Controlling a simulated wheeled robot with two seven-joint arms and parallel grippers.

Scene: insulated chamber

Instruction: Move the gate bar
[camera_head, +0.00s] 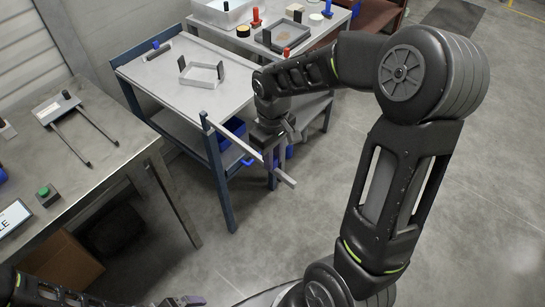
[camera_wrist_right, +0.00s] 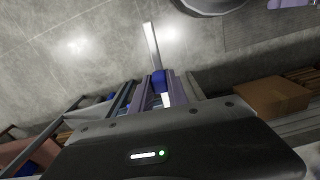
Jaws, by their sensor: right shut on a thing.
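The gate bar (camera_head: 234,144) is a long pale grey bar. It runs slantwise from the blue post at the cart's front left corner to a free end past my right gripper. My right gripper (camera_head: 270,155) points down and is shut on the bar near that free end. In the right wrist view, a pale bar (camera_wrist_right: 151,45) stretches away beyond the fingers (camera_wrist_right: 150,95), and a blue piece (camera_wrist_right: 160,80) shows by the fingertips. Part of my left arm shows at the lower left of the head view; its jaws (camera_head: 183,300) are cut off by the bottom edge.
A blue-framed cart (camera_head: 165,85) carries a grey frame-shaped tray (camera_head: 203,74). A workbench (camera_head: 110,150) on the left holds a two-pronged fork (camera_head: 66,114) and a green button box (camera_head: 46,194). Another table (camera_head: 225,34) stands behind. The floor right of the cart is clear.

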